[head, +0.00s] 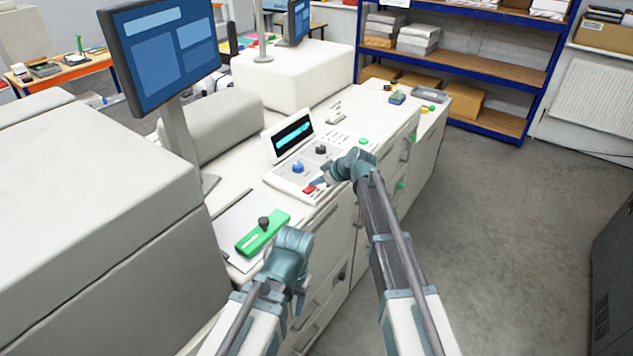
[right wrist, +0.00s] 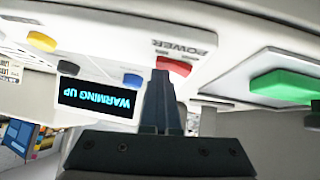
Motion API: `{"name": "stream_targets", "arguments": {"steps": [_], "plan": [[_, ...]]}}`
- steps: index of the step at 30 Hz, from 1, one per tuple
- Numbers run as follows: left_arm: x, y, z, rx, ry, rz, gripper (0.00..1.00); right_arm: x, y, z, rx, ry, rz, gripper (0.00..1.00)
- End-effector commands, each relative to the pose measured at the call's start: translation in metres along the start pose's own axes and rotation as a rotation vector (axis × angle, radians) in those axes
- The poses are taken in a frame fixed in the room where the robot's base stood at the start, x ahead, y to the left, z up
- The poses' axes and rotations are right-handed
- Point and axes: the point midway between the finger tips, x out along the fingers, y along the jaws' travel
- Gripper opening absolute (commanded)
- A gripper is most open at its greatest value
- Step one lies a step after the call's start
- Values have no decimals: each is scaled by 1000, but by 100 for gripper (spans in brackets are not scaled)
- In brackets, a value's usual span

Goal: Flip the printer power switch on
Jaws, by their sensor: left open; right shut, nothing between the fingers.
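The printer's control panel (head: 283,181) stands on the white cabinet in the head view, with a lit display (head: 292,135). The red power switch (head: 309,189) is at its front edge. In the right wrist view the red switch (right wrist: 173,66) sits beside the upside-down word POWER, and the display (right wrist: 97,98) reads WARMING UP. My right gripper (head: 319,184) is shut and empty, its fingertips (right wrist: 161,76) at the switch, apparently touching it. The tips partly hide the switch. My left gripper (head: 298,298) is open, low in front of the cabinet, its fingers hardly visible.
A blue knob (head: 298,167) and a black knob (head: 321,150) are close to the switch. A monitor (head: 163,48) stands behind. The floor (head: 510,250) to the right is clear.

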Motion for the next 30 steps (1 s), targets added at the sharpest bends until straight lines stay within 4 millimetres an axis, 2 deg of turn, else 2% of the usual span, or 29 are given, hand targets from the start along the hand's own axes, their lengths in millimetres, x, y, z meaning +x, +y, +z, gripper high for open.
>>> {"name": "stream_targets", "arguments": {"steps": [6, 20, 26, 30], "plan": [[-3, 0, 0, 0, 0, 0, 50, -3, -12, -3, -1, -1, -5, 0], [-6, 0, 0, -2, 0, 0, 50, -5, -11, -6, 0, 0, -4, 0], [-20, -2, 1, -4, 0, 1, 50, -12, -12, -18, 0, 0, -3, 0], [-36, -3, 2, -7, 0, 1, 50, -21, -12, -33, 0, 0, -3, 0]]}}
